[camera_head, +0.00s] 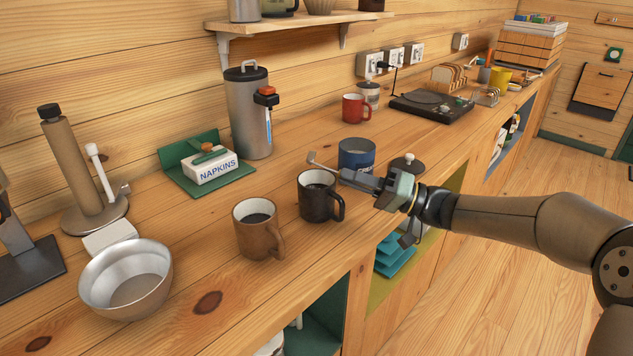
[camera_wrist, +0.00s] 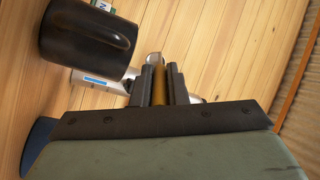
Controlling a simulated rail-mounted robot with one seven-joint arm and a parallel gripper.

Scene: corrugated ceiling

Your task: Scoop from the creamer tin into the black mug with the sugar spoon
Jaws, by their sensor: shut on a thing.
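The black mug (camera_head: 319,203) stands upright on the counter with dark contents; it also shows at the upper left of the wrist view (camera_wrist: 85,42). The blue creamer tin (camera_head: 356,153) stands behind and right of it, its top facing up. My gripper (camera_head: 362,180) is right of the mug and in front of the tin, shut on the sugar spoon (camera_head: 325,167). The spoon points left, its end in the picture just above the mug's back rim; its exact height is unclear. In the wrist view a brownish handle (camera_wrist: 159,85) sits between the fingers. Whether the spoon carries powder cannot be seen.
A brown mug (camera_head: 257,228) stands left of the black mug, and a metal bowl (camera_head: 127,280) is further left. A napkin box (camera_head: 209,167) and a tall steel dispenser (camera_head: 247,115) stand behind. A dark-lidded jar (camera_head: 407,164) is close behind my gripper.

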